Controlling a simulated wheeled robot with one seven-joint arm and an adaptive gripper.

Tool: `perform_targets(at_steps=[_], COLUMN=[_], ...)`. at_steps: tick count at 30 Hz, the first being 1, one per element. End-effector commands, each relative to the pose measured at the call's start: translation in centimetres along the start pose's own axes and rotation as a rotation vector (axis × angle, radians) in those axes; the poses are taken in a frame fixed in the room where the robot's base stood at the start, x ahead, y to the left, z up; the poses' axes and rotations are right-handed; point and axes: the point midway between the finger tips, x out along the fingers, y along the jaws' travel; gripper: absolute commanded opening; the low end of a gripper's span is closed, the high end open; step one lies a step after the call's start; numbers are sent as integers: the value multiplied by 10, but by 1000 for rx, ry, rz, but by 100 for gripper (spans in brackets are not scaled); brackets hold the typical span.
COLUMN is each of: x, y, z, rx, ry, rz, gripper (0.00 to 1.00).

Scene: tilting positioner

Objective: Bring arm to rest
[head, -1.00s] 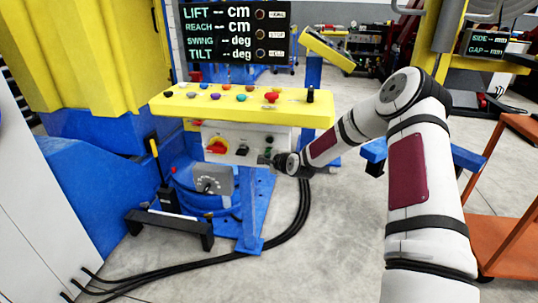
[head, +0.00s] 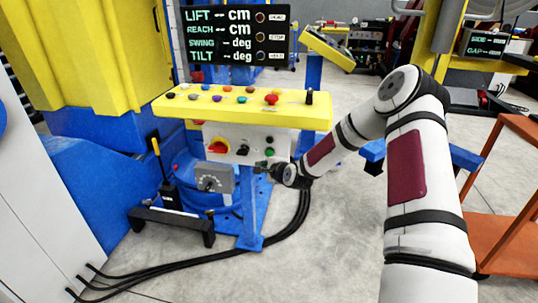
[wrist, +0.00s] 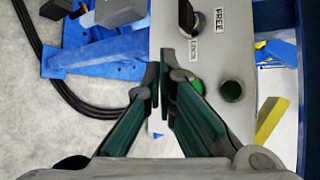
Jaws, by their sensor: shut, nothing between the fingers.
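My gripper (head: 263,168) hangs in front of the lower right part of the grey control box (head: 228,139), under the yellow console. In the wrist view my gripper (wrist: 158,78) has its dark green fingers drawn together at the tips, with nothing between them. The box face (wrist: 215,55) carries a black selector knob (wrist: 188,18) beside a FREE label, and green buttons (wrist: 232,91). One button is partly hidden behind a finger. My fingertips appear close to the box; whether they touch it I cannot tell.
The yellow console (head: 240,108) with several coloured knobs stands over the box. A grey dial box (head: 214,179) and blue post (head: 250,215) are near my gripper. Black cables (head: 285,230) cross the floor. An orange cart (head: 500,215) stands right. A display (head: 235,33) shows dashes.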

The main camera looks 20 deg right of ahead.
Motion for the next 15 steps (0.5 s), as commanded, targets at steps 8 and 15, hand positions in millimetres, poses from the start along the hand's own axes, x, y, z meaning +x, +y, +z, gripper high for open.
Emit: perform_targets(at_steps=[8, 15], x=[0, -6], y=[0, -5], z=[0, 9], rx=[0, -49], ry=[0, -7], rz=[0, 21], gripper=[0, 0])
